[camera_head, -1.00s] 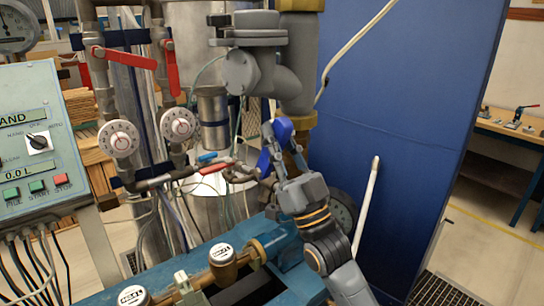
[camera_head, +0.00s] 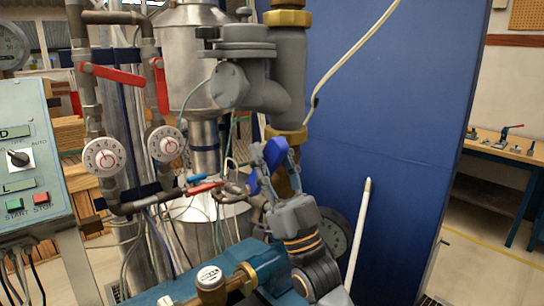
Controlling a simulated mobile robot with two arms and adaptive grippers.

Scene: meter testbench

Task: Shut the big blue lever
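The big blue lever (camera_head: 273,156) is on the pipework below the large grey pipe, near its brass fitting (camera_head: 288,137). My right gripper (camera_head: 272,170) reaches up to it from below right, with its fingers around or right beside the lever. Part of the lever is hidden by the fingers. I cannot tell whether the fingers are closed on it. My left gripper is not in view.
Two red levers (camera_head: 113,74) and two round white dials (camera_head: 104,157) are on the pipes at left. A smaller blue and red lever pair (camera_head: 203,187) sits left of my gripper. A control box (camera_head: 30,165) stands far left. A blue panel (camera_head: 400,130) fills the right.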

